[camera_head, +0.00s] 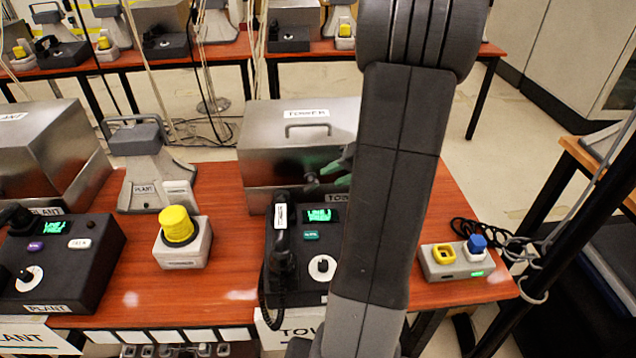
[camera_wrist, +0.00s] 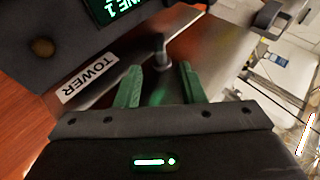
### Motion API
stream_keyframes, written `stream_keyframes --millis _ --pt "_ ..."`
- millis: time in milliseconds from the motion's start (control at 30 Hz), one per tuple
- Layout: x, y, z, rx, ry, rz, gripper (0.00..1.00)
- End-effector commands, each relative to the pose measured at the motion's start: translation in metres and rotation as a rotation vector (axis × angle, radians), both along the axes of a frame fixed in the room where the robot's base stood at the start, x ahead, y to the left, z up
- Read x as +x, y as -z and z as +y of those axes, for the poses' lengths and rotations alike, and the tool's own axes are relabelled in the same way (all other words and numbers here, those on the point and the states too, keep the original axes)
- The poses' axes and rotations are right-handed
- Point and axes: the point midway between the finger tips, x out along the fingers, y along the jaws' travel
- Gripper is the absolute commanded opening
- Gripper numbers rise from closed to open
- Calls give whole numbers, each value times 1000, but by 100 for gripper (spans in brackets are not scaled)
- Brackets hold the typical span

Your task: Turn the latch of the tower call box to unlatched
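The tower call box is a metal box with a TOWER label and a lid handle, behind the tower phone in the head view (camera_head: 262,165). Its dark latch (camera_head: 312,184) sticks out of the front face. In the wrist view the latch (camera_wrist: 159,46) stands between the green fingertips of my gripper (camera_wrist: 160,72). The fingers are open, with a gap visible on each side of the latch; I cannot tell its exact turn angle. In the head view my arm hides the box's right part and most of my gripper (camera_head: 343,172).
The black tower phone (camera_head: 311,262), with handset and lit screen, stands just in front of the box. A yellow button unit (camera_head: 180,240) is to its left, and a box with yellow and blue buttons (camera_head: 459,262) to the right. The plant phone (camera_head: 75,262) is farther left.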

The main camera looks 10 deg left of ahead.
Motion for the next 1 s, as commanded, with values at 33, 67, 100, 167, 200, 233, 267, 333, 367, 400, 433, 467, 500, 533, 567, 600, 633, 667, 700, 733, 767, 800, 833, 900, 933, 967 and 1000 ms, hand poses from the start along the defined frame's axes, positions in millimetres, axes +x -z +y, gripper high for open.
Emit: stream_keyframes --millis 33,67,100,167,200,233,267,333,367,400,433,467,500,533,567,600,633,667,700,733,767,800,833,900,933,967,1000 --pt "1 8 10 0 -4 4 36" --pt "2 12 14 1 -3 6 36" --pt "4 18 20 -1 -3 6 36" --pt "6 26 29 0 -2 5 36" --pt "8 30 34 0 -4 5 36" --pt "8 34 38 -1 -4 5 36" --pt "9 37 41 -1 -2 5 36" --pt "12 43 48 -1 -3 3 36" --pt "12 45 50 -1 -2 2 36" --pt "13 48 53 0 -1 3 36" --pt "14 49 55 0 -1 2 36" --pt "14 50 56 0 -1 2 36" --pt "14 51 57 0 0 1 36" --pt "15 52 58 0 0 1 36" --pt "15 53 59 -1 0 1 36" --pt "15 53 59 -1 0 1 36" --pt "15 53 59 -1 0 0 36" --pt "15 53 59 -1 0 0 36" --pt "15 53 59 -1 0 0 36" --pt "15 53 59 -1 0 0 36" --pt "15 53 59 -1 0 0 36" --pt "15 53 59 -1 0 0 36" --pt "15 53 59 -1 0 0 34" --pt "15 53 59 -1 0 0 21" --pt "15 53 59 -1 0 0 15" --pt "15 53 59 -1 0 0 9" --pt "15 53 59 -1 1 1 1"
